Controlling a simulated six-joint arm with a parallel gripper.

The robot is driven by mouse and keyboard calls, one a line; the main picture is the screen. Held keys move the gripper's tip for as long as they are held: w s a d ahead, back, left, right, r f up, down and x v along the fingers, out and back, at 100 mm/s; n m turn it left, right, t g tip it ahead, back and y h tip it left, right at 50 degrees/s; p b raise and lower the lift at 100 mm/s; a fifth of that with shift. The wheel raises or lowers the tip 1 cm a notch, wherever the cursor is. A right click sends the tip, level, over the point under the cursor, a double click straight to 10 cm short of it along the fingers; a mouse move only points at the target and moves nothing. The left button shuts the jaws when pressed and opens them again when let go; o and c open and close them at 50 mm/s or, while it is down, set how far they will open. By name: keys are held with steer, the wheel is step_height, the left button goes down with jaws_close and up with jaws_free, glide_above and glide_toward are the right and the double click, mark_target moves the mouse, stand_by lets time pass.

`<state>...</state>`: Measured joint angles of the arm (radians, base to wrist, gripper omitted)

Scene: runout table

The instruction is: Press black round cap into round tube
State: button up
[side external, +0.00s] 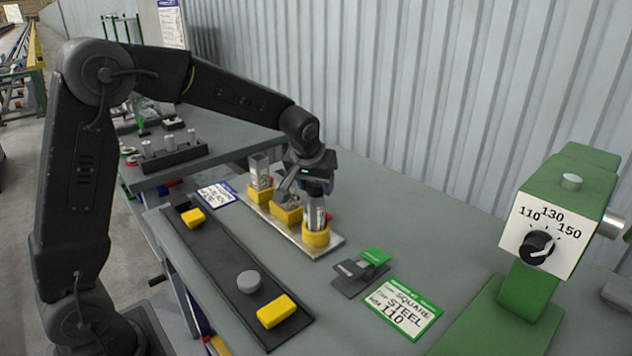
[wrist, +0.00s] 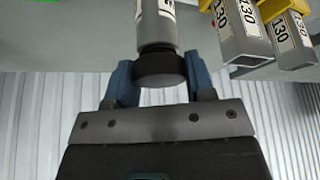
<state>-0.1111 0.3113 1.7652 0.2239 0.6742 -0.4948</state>
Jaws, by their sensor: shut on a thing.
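The round tube (side external: 317,212) stands upright in the nearest yellow holder (side external: 316,239) on a metal plate. My gripper (side external: 317,188) is directly above its top end. In the wrist view, the blue fingers of my gripper (wrist: 160,84) are shut on the black round cap (wrist: 162,70), one on each side. The cap is lined up with the end of the round tube (wrist: 157,25). A narrower dark part of the cap meets the tube end, and the wide cap head stands outside it. How deep the narrow part sits is hidden. The cap is hidden in the side view.
Two square tubes (side external: 260,172) stand in yellow holders behind the round one. A dark tray (side external: 222,262) holds yellow blocks and a grey round piece (side external: 249,282). A green-labelled card (side external: 403,308) and a green machine with a dial (side external: 538,247) are at right.

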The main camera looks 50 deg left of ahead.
steer(key=shift+r, duration=0.1)
steer(key=shift+r, duration=0.4)
steer(key=shift+f, duration=0.6)
stand_by(1.2)
steer(key=o, duration=1)
steer(key=v, duration=1.4)
steer(key=shift+c, duration=0.5)
